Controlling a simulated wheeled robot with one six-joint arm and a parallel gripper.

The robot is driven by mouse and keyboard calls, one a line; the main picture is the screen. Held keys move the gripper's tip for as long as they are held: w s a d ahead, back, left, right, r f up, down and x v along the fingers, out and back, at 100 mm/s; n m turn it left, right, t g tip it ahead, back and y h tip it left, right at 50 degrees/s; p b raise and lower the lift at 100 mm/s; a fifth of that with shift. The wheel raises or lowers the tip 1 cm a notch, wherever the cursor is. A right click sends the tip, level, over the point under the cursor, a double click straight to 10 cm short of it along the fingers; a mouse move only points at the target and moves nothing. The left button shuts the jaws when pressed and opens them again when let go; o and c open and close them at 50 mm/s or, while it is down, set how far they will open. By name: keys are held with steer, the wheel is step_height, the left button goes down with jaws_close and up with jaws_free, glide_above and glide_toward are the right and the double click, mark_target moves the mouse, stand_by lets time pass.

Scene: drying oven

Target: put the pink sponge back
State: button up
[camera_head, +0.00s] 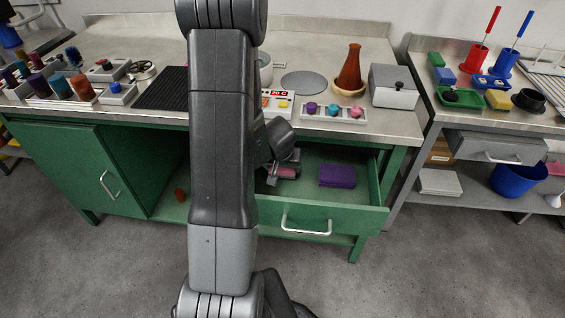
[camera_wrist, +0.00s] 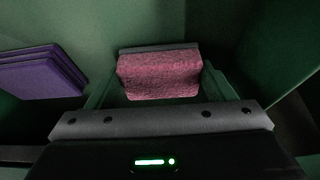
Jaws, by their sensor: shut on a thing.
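The pink sponge (camera_head: 286,173) is between the fingers of my gripper (camera_head: 279,172), which is shut on it. In the wrist view the pink sponge (camera_wrist: 160,76) spans the space between the fingertips of my gripper (camera_wrist: 160,85). Both are inside the open green drawer (camera_head: 350,219) under the bench. I cannot tell whether the sponge touches the drawer floor. My arm hides the drawer's left part in the head view.
A folded purple cloth or pad (camera_head: 337,176) lies in the drawer to the right of the sponge; it is at the left in the wrist view (camera_wrist: 42,75). The bench top (camera_head: 390,126) overhangs the drawer's back. A small reddish-brown object (camera_head: 180,195) is on the lower shelf.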

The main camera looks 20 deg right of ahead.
steer(key=shift+w+d+f+b, duration=0.25)
steer(key=shift+w+f+b, duration=0.15)
steer(key=shift+f, duration=0.05)
steer(key=shift+f+b, duration=0.25)
steer(key=shift+b, duration=0.05)
steer(key=o, duration=1.2)
steer(key=shift+r, duration=0.15)
steer(key=shift+p+v, duration=5)
steer(key=shift+v, duration=1.9)
